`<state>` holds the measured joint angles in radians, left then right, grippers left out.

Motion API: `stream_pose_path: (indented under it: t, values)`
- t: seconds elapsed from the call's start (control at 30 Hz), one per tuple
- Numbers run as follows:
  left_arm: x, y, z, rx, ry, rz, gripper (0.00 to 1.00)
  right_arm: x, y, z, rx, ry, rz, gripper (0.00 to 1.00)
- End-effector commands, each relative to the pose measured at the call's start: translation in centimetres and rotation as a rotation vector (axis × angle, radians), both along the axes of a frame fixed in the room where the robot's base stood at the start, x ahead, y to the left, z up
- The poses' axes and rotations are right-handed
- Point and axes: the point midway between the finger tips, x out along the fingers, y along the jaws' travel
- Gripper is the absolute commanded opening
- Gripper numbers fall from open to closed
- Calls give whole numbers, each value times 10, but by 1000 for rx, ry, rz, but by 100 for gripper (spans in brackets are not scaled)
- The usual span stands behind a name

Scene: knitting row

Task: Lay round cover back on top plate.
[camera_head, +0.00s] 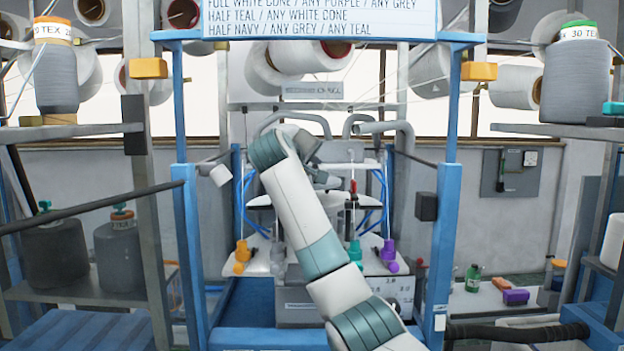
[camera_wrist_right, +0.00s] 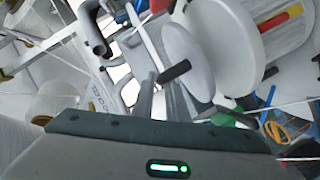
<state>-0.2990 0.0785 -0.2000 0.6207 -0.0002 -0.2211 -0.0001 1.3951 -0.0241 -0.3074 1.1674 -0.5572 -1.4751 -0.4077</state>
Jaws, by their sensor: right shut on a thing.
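My right arm reaches up across the middle of the head view to the machine, and its gripper (camera_head: 321,178) is at the height of the white top plate (camera_head: 354,167), partly hidden behind my own wrist. In the right wrist view the gripper (camera_wrist_right: 161,83) is shut on a pale grey round disc, the round cover (camera_wrist_right: 191,58), holding it near its edge. The cover is tilted in that view, beside a larger white round plate (camera_wrist_right: 232,25). I cannot tell whether they touch. In the head view the cover cannot be made out clearly. My left gripper is not in view.
Blue frame posts (camera_head: 447,190) stand on both sides of the machine. Blue hoses and a red part (camera_head: 352,187) are close to the plates. Yarn strands run overhead.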

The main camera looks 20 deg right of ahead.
Motion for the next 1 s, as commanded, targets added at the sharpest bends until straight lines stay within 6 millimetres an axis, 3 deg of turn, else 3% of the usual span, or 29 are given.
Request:
stream_pose_path:
  t: [0.3,0.63,0.67,0.73,1.0]
  values:
    - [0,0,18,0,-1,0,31,0,-1,-30,-1,0,0,0]
    - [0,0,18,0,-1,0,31,-1,0,-36,-1,-2,0,0]
    - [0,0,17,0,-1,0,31,0,0,-37,-1,1,-1,17]
    - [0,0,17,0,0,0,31,0,0,-37,-1,1,-1,32]
    - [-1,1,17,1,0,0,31,0,0,-37,-1,1,-1,32]
